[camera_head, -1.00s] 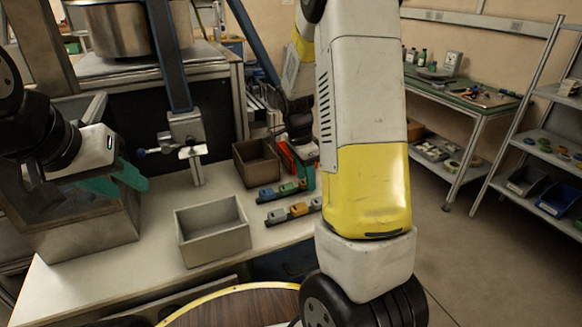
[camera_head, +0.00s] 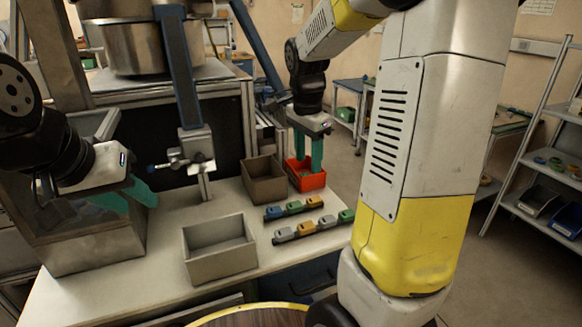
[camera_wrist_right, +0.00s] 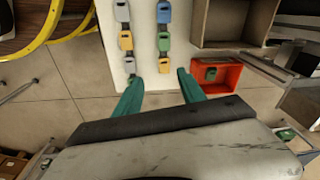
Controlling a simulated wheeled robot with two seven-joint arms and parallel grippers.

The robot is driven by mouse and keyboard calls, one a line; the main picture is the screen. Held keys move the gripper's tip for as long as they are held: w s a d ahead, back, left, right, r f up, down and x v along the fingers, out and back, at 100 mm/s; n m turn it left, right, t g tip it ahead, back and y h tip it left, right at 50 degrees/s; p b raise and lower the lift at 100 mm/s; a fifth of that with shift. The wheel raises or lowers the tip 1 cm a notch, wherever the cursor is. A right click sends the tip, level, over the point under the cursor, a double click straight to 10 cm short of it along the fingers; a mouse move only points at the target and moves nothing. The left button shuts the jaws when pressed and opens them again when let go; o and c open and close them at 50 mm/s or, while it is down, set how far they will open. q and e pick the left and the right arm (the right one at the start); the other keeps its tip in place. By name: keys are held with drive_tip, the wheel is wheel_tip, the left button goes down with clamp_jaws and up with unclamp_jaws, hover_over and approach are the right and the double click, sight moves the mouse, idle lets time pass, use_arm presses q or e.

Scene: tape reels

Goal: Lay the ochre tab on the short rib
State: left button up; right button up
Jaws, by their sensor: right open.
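Two dark ribs carry coloured tabs on the bench. The back rib (camera_head: 275,217) holds a blue, a green and an ochre tab (camera_head: 314,201). My right gripper (camera_head: 309,172) is open and empty, above the bench by the red bin (camera_head: 308,183) and beyond the rib ends. My left gripper (camera_head: 132,203), fingers apart, hangs at the left.
A green tab (camera_wrist_right: 211,73) lies in the red bin. A brown box (camera_head: 265,182) stands left of the bin, and a grey box (camera_head: 219,252) stands nearer me.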

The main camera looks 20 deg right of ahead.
drive_tip(key=s+a+r+n+t+y, duration=0.1)
drive_tip(key=s+a+r+n+t, duration=0.1)
drive_tip(key=s+n, duration=0.5)
drive_tip(key=s+a+r+n+t+y, duration=0.2)
drive_tip(key=s+a+r+n+t, duration=0.1)
drive_tip(key=s+n, duration=0.4)
drive_tip(key=shift+s+a+r+n, duration=0.3)
drive_tip(key=shift+s+a+r, duration=0.2)
drive_tip(key=shift+s+a, duration=0.85)
drive_tip(key=shift+s+d, duration=0.3)
drive_tip(key=shift+d, duration=0.05)
